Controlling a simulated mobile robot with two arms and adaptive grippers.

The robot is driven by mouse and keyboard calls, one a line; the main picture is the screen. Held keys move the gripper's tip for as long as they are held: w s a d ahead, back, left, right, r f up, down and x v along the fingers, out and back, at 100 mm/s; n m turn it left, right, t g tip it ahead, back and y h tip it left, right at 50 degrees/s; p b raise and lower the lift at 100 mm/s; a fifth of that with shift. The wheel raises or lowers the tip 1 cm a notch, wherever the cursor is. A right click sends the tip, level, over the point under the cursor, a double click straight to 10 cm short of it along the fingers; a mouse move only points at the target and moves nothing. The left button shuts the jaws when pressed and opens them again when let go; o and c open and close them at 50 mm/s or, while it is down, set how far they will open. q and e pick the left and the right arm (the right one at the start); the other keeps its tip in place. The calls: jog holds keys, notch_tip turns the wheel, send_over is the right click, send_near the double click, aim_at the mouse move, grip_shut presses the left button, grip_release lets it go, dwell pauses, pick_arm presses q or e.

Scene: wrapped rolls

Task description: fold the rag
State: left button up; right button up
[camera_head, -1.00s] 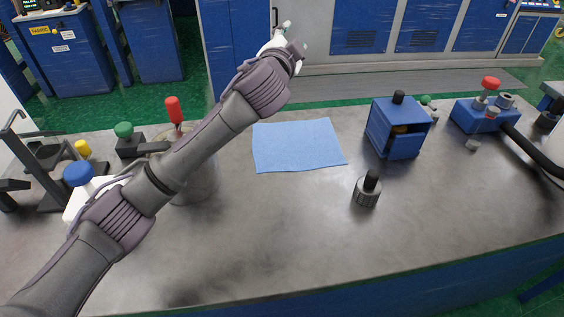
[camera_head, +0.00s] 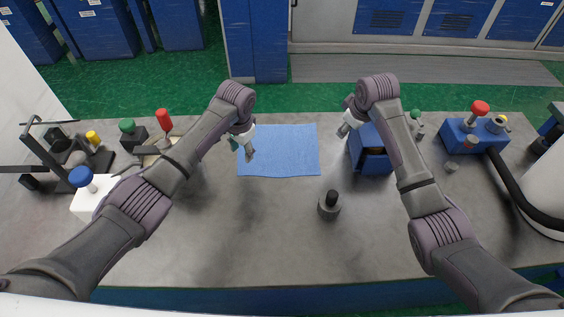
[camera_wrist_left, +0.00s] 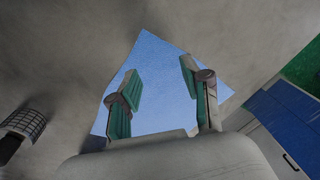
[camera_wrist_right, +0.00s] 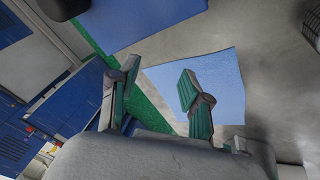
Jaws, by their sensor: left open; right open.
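A light blue rag (camera_head: 280,152) lies flat and unfolded on the grey metal table, near its back edge. It also shows in the left wrist view (camera_wrist_left: 160,80) and in the right wrist view (camera_wrist_right: 222,80). My left gripper (camera_head: 243,153) is over the rag's left side, and its open fingers (camera_wrist_left: 160,92) frame the cloth without holding it. My right gripper (camera_head: 345,127) is right of the rag, beside the blue box. Its fingers (camera_wrist_right: 158,85) are open and empty. The left gripper hides a little of the rag's left edge.
A blue box (camera_head: 372,155) stands right of the rag. A dark knobbed cylinder (camera_head: 329,205) stands in front of it. A blue control box (camera_head: 474,135) is at the far right. A red-handled tool (camera_head: 163,122) and fixtures are at left. The table's front middle is clear.

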aim_at(245, 172)
jog(key=s+a+f+g+y+p, duration=0.1)
jog(key=s+a+f, duration=0.1)
jog(key=s+a, duration=0.15)
jog(key=s+a+f+g+y, duration=0.1)
jog(key=s+a+f+g, duration=0.1)
jog(key=a, duration=0.3)
pick_arm(q)
jog(key=shift+m+g+h, duration=0.3)
jog(key=shift+g, duration=0.3)
jog(key=shift+s+d+f, duration=0.1)
jog(key=shift+s+f, duration=0.1)
jog(key=shift+f, duration=0.8)
jog(key=shift+s+d+f, duration=0.1)
jog(key=shift+s+f, duration=0.05)
jog(key=shift+f, duration=0.8)
jog(key=shift+s+d+f, duration=0.1)
jog(key=shift+s+f, duration=0.1)
jog(key=shift+f, duration=0.8)
pick_arm(e)
jog(key=shift+n, duration=0.3)
jog(key=shift+w+f, duration=0.1)
jog(key=shift+f, duration=4)
pick_arm(q)
jog(key=shift+f, duration=0.15)
pick_arm(e)
jog(key=shift+f, duration=0.1)
